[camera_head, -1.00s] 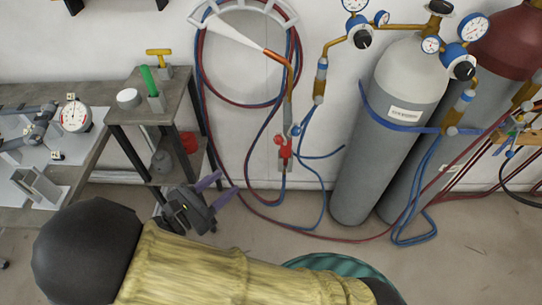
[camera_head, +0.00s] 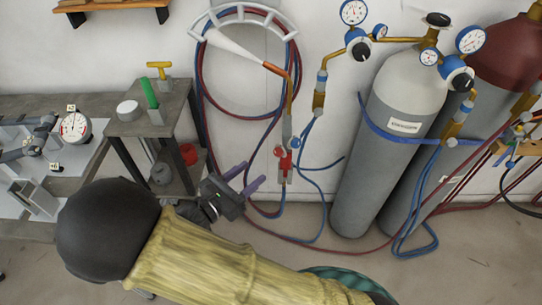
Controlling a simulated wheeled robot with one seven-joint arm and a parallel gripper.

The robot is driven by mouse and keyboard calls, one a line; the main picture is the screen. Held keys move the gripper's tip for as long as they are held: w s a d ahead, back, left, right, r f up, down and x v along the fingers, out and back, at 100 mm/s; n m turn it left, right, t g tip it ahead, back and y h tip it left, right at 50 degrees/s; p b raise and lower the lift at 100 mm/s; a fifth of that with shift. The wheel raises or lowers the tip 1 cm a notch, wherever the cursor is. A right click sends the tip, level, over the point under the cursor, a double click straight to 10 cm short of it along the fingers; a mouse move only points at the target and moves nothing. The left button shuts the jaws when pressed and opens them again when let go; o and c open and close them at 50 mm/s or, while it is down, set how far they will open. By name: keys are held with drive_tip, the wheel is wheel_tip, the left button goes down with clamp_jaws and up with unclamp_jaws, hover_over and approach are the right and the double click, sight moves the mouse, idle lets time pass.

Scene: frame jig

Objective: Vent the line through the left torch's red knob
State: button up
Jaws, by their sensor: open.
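The left torch (camera_head: 288,118) hangs upright against the wall, its brass neck bent toward a white cone (camera_head: 232,45) at upper left. Its red knob (camera_head: 280,152) is on the left side of its lower body, and its blue knob (camera_head: 295,143) is on the right, slightly higher. My gripper (camera_head: 256,172) has two purple fingers, spread apart with nothing between them. In the picture it is left of and a little below the red knob, with a gap between; the depth of that gap is hard to tell.
Red and blue hoses loop on a wall holder (camera_head: 242,14) and trail to the floor. A grey cylinder (camera_head: 392,130) with gauges stands right, a maroon-topped one (camera_head: 508,60) behind it. A small stand (camera_head: 150,122) with a green-handled tool is left of my gripper.

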sight(276, 153)
drive_tip(key=x, duration=0.8)
drive_tip(key=shift+w+d, duration=0.2)
drive_tip(key=shift+w, duration=0.1)
drive_tip(key=shift+s, duration=0.15)
drive_tip(key=c, duration=1)
